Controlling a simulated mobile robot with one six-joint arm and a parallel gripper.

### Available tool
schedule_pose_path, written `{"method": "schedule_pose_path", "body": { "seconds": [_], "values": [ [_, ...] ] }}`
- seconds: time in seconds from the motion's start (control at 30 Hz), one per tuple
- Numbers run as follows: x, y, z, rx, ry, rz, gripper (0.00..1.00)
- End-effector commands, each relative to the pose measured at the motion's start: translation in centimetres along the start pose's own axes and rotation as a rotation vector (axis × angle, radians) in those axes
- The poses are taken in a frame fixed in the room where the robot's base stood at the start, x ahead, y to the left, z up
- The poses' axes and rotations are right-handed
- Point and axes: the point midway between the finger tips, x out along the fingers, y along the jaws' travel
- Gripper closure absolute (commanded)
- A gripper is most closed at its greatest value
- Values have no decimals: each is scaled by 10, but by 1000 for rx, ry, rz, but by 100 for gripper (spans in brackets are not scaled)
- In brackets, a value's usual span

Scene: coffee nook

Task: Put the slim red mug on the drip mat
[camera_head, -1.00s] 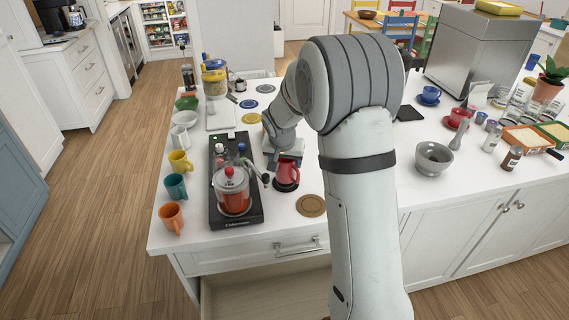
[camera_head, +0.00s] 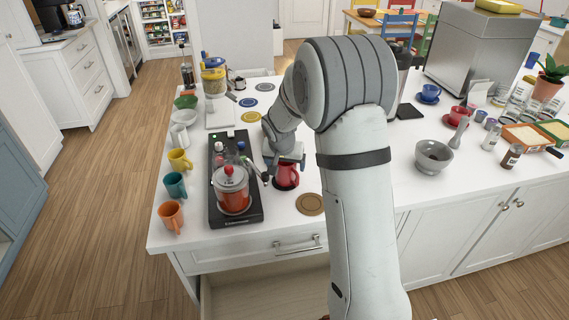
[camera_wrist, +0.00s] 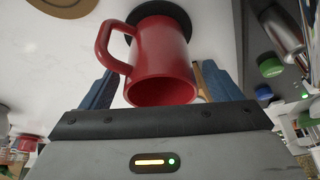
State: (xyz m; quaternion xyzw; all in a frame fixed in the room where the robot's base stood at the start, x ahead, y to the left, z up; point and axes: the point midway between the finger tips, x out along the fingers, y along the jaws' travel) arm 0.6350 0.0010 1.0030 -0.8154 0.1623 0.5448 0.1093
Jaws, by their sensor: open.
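The slim red mug (camera_head: 286,176) stands upright on a dark round mat (camera_head: 279,187) just right of the coffee machine. In the wrist view, the mug (camera_wrist: 162,62) has its handle to the left, and the black mat (camera_wrist: 178,12) shows beyond its far end. My gripper (camera_head: 286,160) is at the mug, with its open blue fingers on either side of it. In the wrist view, a gap shows between the mug and the right finger; contact on the left is unclear. The head view hides most of the fingers.
The black coffee machine (camera_head: 239,212) with a red-filled glass pot (camera_head: 232,192) stands close to the left. A tan round mat (camera_head: 310,204) lies bare at the front right. Yellow (camera_head: 180,161), teal (camera_head: 175,185) and orange (camera_head: 171,215) mugs line the left edge.

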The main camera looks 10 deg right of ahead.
Motion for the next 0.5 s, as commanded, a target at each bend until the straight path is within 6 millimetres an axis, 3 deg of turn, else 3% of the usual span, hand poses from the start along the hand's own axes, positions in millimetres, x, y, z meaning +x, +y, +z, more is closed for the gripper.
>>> {"method": "schedule_pose_path", "body": {
  "seconds": [0.17, 0.5],
  "values": [
    [-12, -1, -2, 0, 4, -2, 16],
    [-82, -1, -1, 0, 5, -3, 16]
  ]
}}
